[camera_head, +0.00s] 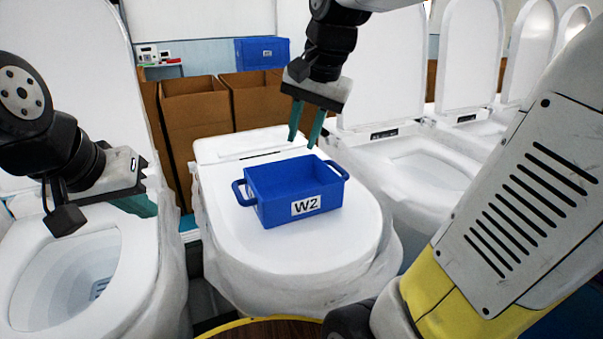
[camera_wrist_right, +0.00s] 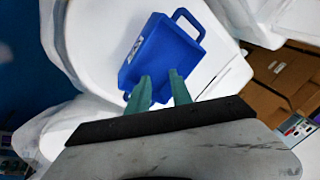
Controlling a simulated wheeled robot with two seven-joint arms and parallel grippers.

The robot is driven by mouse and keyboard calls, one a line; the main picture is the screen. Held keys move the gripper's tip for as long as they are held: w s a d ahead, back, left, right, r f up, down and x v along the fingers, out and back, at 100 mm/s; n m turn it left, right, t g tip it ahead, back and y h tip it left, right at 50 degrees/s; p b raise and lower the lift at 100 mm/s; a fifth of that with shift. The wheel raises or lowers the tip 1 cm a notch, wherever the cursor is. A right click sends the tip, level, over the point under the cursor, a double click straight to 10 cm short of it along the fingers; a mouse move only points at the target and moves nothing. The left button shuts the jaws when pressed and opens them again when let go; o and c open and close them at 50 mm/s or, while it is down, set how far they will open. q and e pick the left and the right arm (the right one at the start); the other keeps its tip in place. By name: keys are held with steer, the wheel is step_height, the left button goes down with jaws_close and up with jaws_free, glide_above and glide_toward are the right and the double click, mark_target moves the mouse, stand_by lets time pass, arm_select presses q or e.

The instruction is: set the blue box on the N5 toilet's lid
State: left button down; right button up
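The blue box (camera_head: 295,190), with a white "W2" label and a handle at each end, sits upright on the closed white lid (camera_head: 330,245) of the middle toilet. It also shows in the right wrist view (camera_wrist_right: 165,55). No N5 mark is readable on this toilet. My right gripper (camera_head: 304,130) is open and empty, its green fingers apart above the back right of the box. In the right wrist view the fingertips (camera_wrist_right: 160,82) lie over the box's near edge. My left gripper (camera_head: 145,207) is at the left, over the neighbouring toilet's edge; its finger opening is not clear.
The left toilet (camera_head: 140,280) has its lid up and bowl open. More toilets with raised lids (camera_head: 425,170) stand to the right. Cardboard boxes (camera_head: 195,105) are behind, with another blue box (camera_head: 262,53) beyond them. My large arm link fills the right front.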

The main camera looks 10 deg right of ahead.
steer(key=s+f+n+t, duration=0.2)
steer(key=s+f+n, duration=0.3)
steer(key=s, duration=0.5)
steer(key=shift+s+f+n+t, duration=0.15)
steer(key=shift+n+t, duration=0.15)
steer(key=shift+n, duration=0.6)
